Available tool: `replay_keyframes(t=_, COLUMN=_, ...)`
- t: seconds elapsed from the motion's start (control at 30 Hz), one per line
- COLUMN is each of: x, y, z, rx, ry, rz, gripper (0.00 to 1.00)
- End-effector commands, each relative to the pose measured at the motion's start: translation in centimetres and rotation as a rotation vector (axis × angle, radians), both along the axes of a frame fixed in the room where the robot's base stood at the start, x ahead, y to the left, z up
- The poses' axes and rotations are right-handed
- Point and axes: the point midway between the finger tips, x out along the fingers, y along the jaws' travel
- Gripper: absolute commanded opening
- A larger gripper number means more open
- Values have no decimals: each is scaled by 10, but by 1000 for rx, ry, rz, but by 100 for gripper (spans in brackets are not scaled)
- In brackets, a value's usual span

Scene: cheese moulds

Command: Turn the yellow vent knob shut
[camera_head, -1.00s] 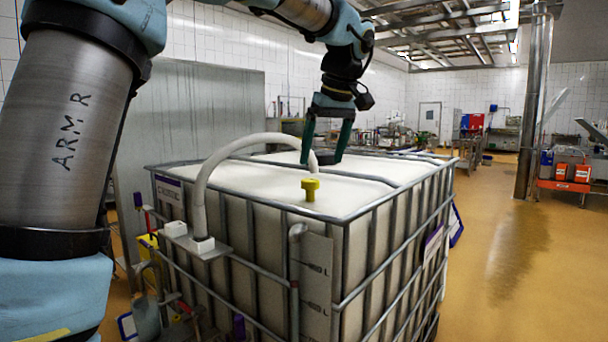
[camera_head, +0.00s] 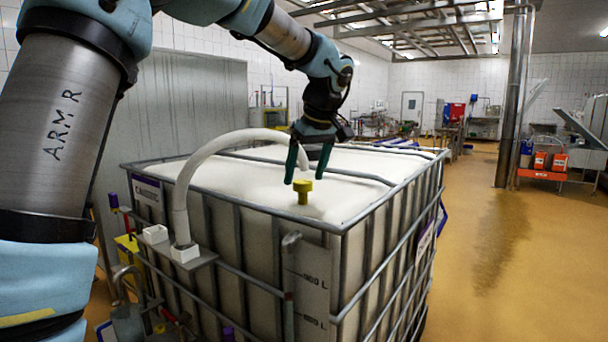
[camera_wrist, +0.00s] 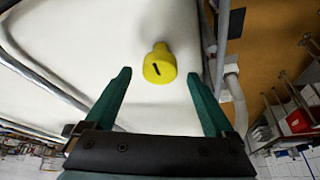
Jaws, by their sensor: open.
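The yellow vent knob (camera_head: 303,190) stands upright on the white top of the caged tank (camera_head: 345,205), near its front edge. In the wrist view the knob (camera_wrist: 160,64) shows a dark slot mark on its round top. My gripper (camera_head: 305,181) is open with green fingers pointing down, just above and behind the knob in the head view. In the wrist view my gripper's fingertips (camera_wrist: 160,72) lie on either side of the knob, with clear gaps. The fingers do not appear to touch it.
A thick white hose (camera_head: 190,180) arches over the tank's left side. Metal cage bars (camera_head: 345,178) cross the tank top behind the knob. A metal post (camera_head: 510,110) stands far right. The floor to the right (camera_head: 530,250) is clear.

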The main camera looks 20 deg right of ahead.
Motion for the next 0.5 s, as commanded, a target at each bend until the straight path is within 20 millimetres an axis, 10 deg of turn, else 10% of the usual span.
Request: replay_keyframes(t=0.5, x=7, y=0, z=-17, rx=-1, ry=0, rz=-1, gripper=86)
